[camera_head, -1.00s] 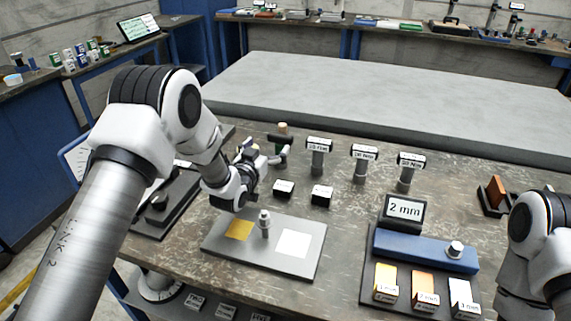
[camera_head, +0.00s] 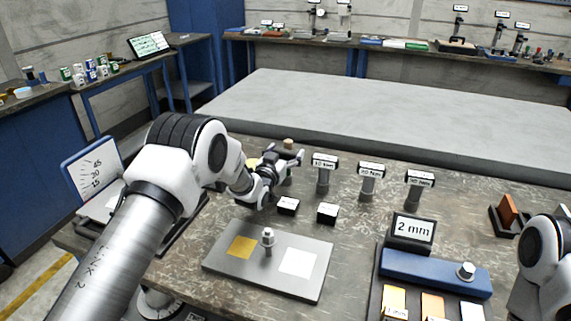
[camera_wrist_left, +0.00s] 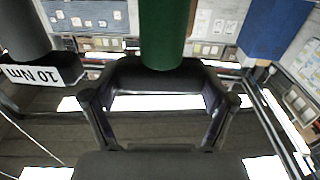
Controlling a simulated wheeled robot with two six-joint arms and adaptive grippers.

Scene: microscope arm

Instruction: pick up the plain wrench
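The plain wrench stands upright at the left end of the row, with its tan top (camera_head: 288,144) showing just past my left gripper (camera_head: 284,158). In the left wrist view its green cylinder (camera_wrist_left: 165,30) is in line with the middle of my left gripper (camera_wrist_left: 162,95). The fingers are spread wide to either side. A dark bar lies at the cylinder's end, close to the fingertips; I cannot tell whether they touch. My left gripper looks open. My right gripper is out of view.
Labelled wrenches stand to the right: 10 Nm (camera_head: 324,163), also in the wrist view (camera_wrist_left: 40,75), and two others (camera_head: 371,169), (camera_head: 420,178). Small black blocks (camera_head: 288,206), (camera_head: 327,212) and a grey plate (camera_head: 225,258) lie nearer. A blue unit (camera_head: 430,273) stands at the right.

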